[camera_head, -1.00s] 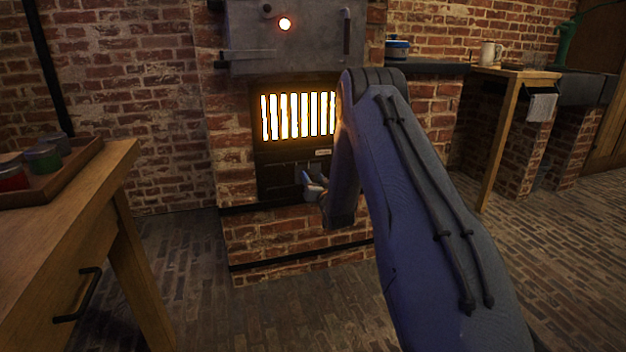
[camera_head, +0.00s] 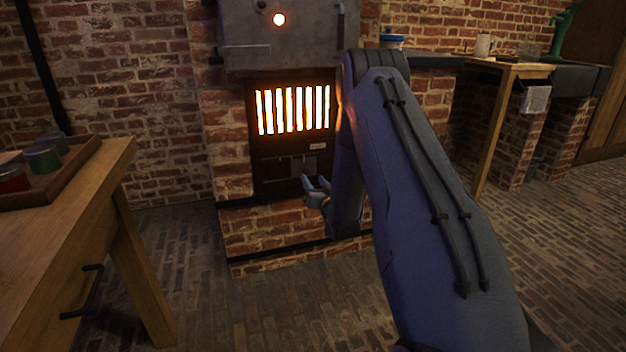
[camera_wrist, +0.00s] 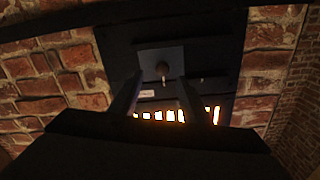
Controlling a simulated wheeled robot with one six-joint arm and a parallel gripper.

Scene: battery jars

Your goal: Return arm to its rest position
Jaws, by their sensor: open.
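My gripper (camera_head: 316,186) is in front of the lower part of the brick furnace, below its glowing grate (camera_head: 293,110). My arm is bent, with the forearm hanging down in the head view. In the wrist view, the two fingers of my gripper (camera_wrist: 160,92) stand apart with nothing between them. Beyond them shows a grey plate with a small knob (camera_wrist: 162,70) on the dark furnace front. I cannot tell the exact gap between fingertips and plate.
A wooden table (camera_head: 60,225) with a tray (camera_head: 75,175) of jars stands at the left. A shelf with a blue-lidded pot (camera_head: 392,41) and a side table with a mug (camera_head: 485,45) are at the right. The brick floor (camera_head: 270,310) between is clear.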

